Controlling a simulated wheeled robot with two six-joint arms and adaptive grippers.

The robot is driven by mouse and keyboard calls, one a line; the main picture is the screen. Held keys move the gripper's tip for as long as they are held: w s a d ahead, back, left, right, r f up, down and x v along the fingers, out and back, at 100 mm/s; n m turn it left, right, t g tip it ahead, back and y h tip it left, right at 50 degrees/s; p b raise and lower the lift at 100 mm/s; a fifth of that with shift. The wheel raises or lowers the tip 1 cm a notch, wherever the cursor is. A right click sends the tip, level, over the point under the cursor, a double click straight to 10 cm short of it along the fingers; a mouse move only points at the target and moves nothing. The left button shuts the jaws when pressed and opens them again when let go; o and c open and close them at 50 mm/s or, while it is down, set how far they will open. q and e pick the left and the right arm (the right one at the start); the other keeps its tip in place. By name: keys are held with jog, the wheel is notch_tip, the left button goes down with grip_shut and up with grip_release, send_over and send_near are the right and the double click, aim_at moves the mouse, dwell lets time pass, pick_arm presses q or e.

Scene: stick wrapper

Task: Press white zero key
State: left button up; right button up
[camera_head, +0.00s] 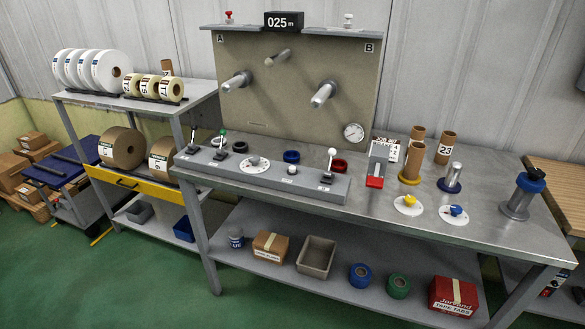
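A grey control console (262,174) runs along the front left of the metal workbench. A small round white key (291,169) stands on it, right of the white dial (255,164), with a small label (289,182) just in front that is too small to read. A white-knobbed lever (331,160) stands to its right. No other white push key is clear on the console. Neither of my grippers is in view, and nothing touches the white key.
A back panel with rollers (324,93) and a display reading 025 m (284,20) rises behind. A red-based device (376,167) and cardboard tubes (445,147) stand right. Air above the key looks free.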

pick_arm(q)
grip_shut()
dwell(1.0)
